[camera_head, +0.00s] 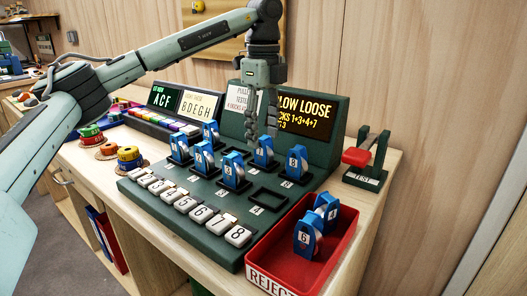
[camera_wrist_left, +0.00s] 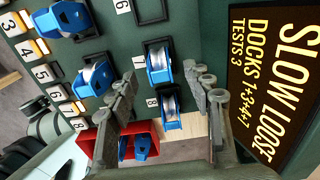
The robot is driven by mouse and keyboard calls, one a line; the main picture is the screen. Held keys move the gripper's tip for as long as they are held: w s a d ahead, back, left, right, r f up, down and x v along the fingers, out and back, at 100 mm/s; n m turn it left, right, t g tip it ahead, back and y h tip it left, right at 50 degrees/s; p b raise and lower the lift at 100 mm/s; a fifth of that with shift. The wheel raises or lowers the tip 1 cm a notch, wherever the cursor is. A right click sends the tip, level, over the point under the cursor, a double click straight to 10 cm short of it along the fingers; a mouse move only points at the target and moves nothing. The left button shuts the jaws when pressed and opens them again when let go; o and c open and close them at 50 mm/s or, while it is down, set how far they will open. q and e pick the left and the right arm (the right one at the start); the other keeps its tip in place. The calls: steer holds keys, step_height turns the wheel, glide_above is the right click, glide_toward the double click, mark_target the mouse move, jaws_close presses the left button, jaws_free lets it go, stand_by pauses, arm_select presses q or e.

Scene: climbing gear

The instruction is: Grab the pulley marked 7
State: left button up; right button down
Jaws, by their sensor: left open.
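The pulley marked 7 (camera_head: 263,151) is a blue pulley in the back row of the dark green dock board; its digit is too small to read surely. In the left wrist view it is the upper blue pulley (camera_wrist_left: 158,64), above the dock labelled 8. My left gripper (camera_head: 262,136) points down just above it, open. In the wrist view its fingers (camera_wrist_left: 166,88) are spread, with the pulley between or just ahead of them; contact cannot be told. My right gripper is not in view.
The neighbouring pulley (camera_head: 297,164) stands close on the right. More pulleys (camera_head: 233,171) stand in front and left. An empty dock (camera_head: 268,196) is at front right. A red reject tray (camera_head: 346,240) holds two pulleys. The display (camera_head: 308,118) stands close behind; a red-handled tester (camera_head: 358,157) is at right.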

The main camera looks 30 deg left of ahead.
arm_select(q)
step_height(320, 180, down, 2)
steer(key=shift+f, duration=0.1)
jaws_close()
stand_by(0.4)
steer(key=shift+r, duration=0.2)
